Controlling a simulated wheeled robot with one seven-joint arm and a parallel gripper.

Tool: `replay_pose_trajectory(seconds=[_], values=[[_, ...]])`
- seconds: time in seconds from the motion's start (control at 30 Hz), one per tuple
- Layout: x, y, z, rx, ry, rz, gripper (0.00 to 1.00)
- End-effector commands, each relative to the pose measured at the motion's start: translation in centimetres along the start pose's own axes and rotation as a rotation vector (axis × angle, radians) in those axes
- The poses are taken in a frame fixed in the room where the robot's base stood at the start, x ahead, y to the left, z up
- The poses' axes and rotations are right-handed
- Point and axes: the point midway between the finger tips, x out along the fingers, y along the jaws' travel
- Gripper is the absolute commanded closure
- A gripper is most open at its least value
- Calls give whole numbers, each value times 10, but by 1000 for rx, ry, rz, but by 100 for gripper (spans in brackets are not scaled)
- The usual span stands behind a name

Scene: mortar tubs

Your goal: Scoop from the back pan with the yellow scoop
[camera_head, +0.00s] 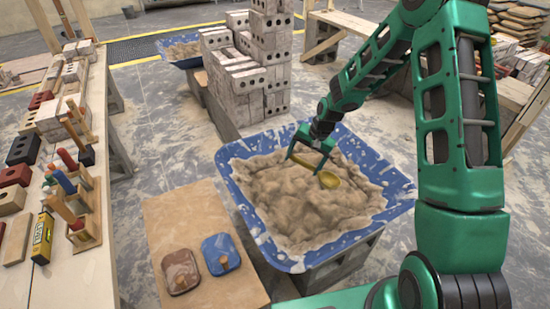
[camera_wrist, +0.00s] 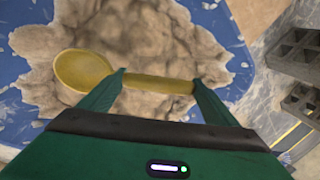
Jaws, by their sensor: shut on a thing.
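The yellow scoop (camera_head: 329,180) is in my gripper (camera_head: 309,157), over the near blue pan (camera_head: 226,179) of sandy mortar (camera_head: 300,205) in the head view. In the wrist view my gripper (camera_wrist: 155,85) is shut on the scoop's handle, and the scoop's bowl (camera_wrist: 84,71) points left above the mortar (camera_wrist: 150,35). I cannot tell whether the bowl touches the mortar or holds any. The back pan (camera_head: 168,51), also blue with mortar in it, stands at the upper left behind the brick stack.
A stack of pale bricks (camera_head: 255,85) stands between the two pans. A board with a brown float (camera_head: 181,271) and a blue float (camera_head: 220,254) lies left of the near pan. A workbench with bricks and tools (camera_head: 75,205) runs along the left. Bare floor lies between bench and bricks.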

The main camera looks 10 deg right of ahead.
Motion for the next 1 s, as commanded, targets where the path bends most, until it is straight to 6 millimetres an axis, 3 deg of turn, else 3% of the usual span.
replay_pose_trajectory(seconds=[0.2, 0.4, 0.63, 1.0], values=[[23, -54, 5, 331, 122, -160, 66], [33, -84, 8, 507, 218, -247, 66], [37, -94, 8, 573, 256, -278, 66], [61, -85, 8, 575, 256, -277, 66]])
